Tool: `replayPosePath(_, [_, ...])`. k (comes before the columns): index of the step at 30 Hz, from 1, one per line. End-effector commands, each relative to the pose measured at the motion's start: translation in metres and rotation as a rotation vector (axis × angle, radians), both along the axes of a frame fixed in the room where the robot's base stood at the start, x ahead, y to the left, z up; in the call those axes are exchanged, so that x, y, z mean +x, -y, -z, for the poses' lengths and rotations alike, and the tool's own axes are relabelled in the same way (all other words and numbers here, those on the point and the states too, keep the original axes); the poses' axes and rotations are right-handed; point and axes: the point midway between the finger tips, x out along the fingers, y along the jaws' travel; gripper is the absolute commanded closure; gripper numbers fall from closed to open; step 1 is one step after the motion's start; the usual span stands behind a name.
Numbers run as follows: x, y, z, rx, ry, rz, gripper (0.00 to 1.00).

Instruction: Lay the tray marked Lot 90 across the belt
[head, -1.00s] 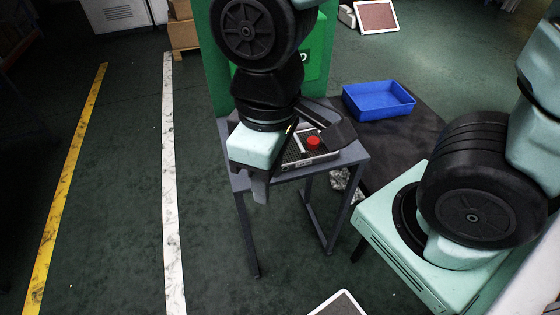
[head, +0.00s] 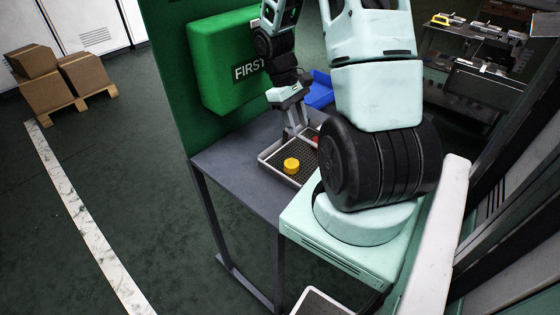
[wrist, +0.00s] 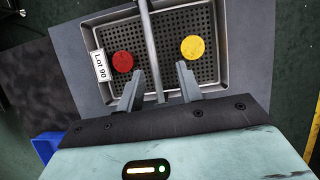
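The tray marked Lot 90 (wrist: 101,66) is a shallow grey tray with a perforated floor, lying on a grey table (head: 235,172). It also shows in the head view (head: 271,166), partly hidden by my arm. A red round piece (wrist: 123,62) and a yellow round piece (wrist: 193,47) sit in it, one on each side of a thin grey bar (wrist: 149,35) that crosses over the tray. My gripper (wrist: 158,82) is open above the tray's near side, its fingers on either side of the bar. Whether they touch it I cannot tell.
A green panel with a first-aid box (head: 228,60) stands right behind the table. A blue bin (head: 320,90) lies beyond it, partly hidden. A pale-framed tray (head: 320,303) shows at the bottom edge. Boxes on a pallet (head: 50,80) stand far left. Open floor lies left.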

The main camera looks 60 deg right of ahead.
Motion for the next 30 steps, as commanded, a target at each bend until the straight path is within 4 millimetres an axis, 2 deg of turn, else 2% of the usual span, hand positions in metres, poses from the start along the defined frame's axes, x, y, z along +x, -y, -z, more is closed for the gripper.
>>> replayPosePath(1, [-0.006, 0.008, 0.007, 0.003, -0.008, 0.017, 0.64])
replayPosePath(4, [-0.012, 0.015, 0.012, 0.003, -0.017, 0.025, 0.64])
replayPosePath(13, [-0.027, 0.013, 0.038, 0.005, -0.019, 0.026, 0.64])
replayPosePath(21, [-0.044, 0.012, 0.071, 0.005, -0.018, 0.025, 0.64])
replayPosePath(30, [-0.045, 0.012, 0.076, 0.003, -0.015, 0.025, 0.64])
